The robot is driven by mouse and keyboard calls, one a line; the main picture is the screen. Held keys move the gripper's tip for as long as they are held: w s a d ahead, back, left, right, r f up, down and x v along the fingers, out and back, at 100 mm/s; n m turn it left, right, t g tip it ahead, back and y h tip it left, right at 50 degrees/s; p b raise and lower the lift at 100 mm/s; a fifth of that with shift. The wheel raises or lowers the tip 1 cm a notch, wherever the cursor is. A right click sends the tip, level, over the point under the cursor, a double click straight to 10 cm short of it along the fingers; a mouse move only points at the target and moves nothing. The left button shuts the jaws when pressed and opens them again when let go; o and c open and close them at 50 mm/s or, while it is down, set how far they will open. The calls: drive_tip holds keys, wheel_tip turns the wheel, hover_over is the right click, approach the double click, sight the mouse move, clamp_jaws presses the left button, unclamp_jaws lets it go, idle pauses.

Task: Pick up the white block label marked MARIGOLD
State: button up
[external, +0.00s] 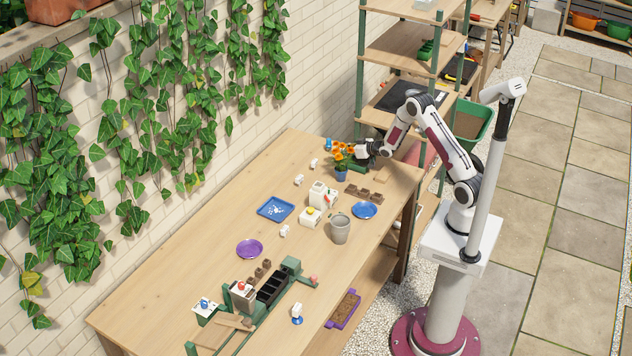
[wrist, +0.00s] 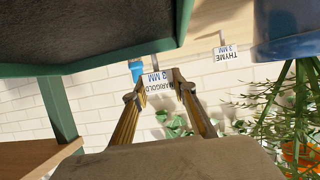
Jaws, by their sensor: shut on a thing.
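The white block label marked MARIGOLD (wrist: 158,86) is between my fingertips in the wrist view, its dark print partly covered by the fingers. My gripper (wrist: 155,92) is shut on it. The label cannot be made out there. Another white label, marked THYME (wrist: 227,52), stands apart to the right in the wrist view.
The blue pot (wrist: 288,25) and a dark green frame (wrist: 110,60) are close to my gripper. A blue object (wrist: 136,70) is just beyond the held label. Several small white blocks, a blue tray (external: 261,209) and a grey pot (external: 340,229) occupy the bench.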

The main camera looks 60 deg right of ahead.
drive_tip(key=shift+r, duration=3.75)
